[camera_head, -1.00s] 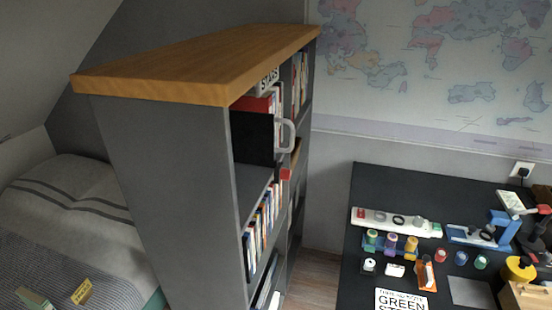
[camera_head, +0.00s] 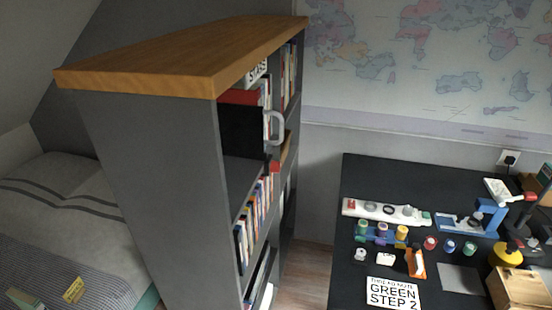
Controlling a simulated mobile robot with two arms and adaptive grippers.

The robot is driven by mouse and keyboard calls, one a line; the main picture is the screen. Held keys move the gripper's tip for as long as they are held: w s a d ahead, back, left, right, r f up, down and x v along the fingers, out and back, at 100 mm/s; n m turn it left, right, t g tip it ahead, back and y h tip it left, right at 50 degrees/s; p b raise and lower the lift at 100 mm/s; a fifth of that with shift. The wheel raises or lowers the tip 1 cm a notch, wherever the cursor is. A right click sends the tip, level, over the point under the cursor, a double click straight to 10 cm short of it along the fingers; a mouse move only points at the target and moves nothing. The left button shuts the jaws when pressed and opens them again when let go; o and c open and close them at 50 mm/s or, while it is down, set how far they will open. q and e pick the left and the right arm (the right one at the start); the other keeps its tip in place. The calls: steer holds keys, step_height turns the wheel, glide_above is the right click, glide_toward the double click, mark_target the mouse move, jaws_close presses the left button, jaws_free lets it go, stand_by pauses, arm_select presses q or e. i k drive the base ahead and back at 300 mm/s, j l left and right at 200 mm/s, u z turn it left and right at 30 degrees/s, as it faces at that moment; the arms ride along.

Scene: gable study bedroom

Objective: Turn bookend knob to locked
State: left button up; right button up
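A grey bookcase (camera_head: 165,165) with a wooden top (camera_head: 190,55) stands in the middle left. Its open side faces right and shows narrowly. In the upper compartment is a dark panel (camera_head: 240,132) with a pale D-shaped handle (camera_head: 279,128) at its right edge. A small red piece (camera_head: 274,167) shows below the handle, near the shelf edge. I cannot tell which of these is the bookend knob, nor its setting. A white sign with black letters (camera_head: 257,73) sits just under the top. Neither of my grippers is in view.
A dark table (camera_head: 350,262) at the right holds a white strip (camera_head: 349,206), several coloured spools, a blue stand (camera_head: 489,215) and a card reading "GREEN STEP 2" (camera_head: 392,294). A bed (camera_head: 60,190) lies at the left. A narrow strip of floor (camera_head: 300,280) shows between bookcase and table.

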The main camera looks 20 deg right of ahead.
mark_target(275, 167)
steer(key=k+l, duration=0.1)
steer(key=l, duration=0.25)
steer(key=k+l, duration=0.15)
steer(key=l, duration=0.25)
steer(key=k+l, duration=0.1)
steer(key=l, duration=0.25)
steer(key=k+l, duration=0.1)
steer(key=l, duration=0.3)
steer(key=u, duration=0.05)
